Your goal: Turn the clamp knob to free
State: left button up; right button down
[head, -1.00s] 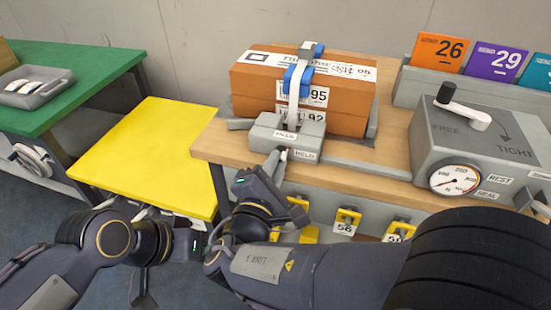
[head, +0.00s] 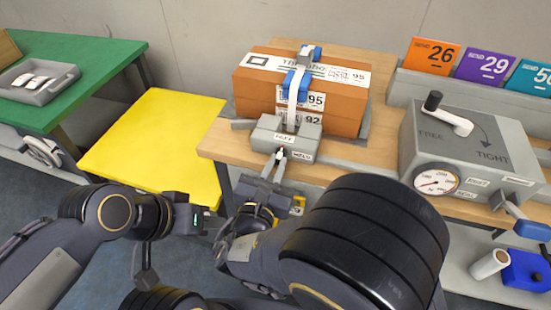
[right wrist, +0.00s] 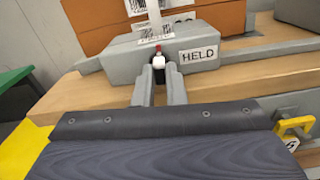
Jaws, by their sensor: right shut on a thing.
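A grey clamp block (head: 268,134) stands at the front edge of the wooden bench, before a stack of orange boxes (head: 262,85).
A grey box (head: 470,160) with a crank (head: 452,118), FREE and TIGHT markings and a gauge (head: 436,181) stands at right. A blue-white strap (head: 297,85) crosses the boxes. Send cards (head: 486,63) stand behind. The yellow table (head: 150,140) is bare; the green table (head: 75,75) holds a grey tray (head: 42,88).

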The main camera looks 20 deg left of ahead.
jog(key=shift+n+p, duration=0.35)
jog(key=shift+n, duration=0.25)
jog(key=c, duration=1.8)
grip_release()
jog(key=shift+o, duration=0.2)
jog(key=shift+s, duration=0.1)
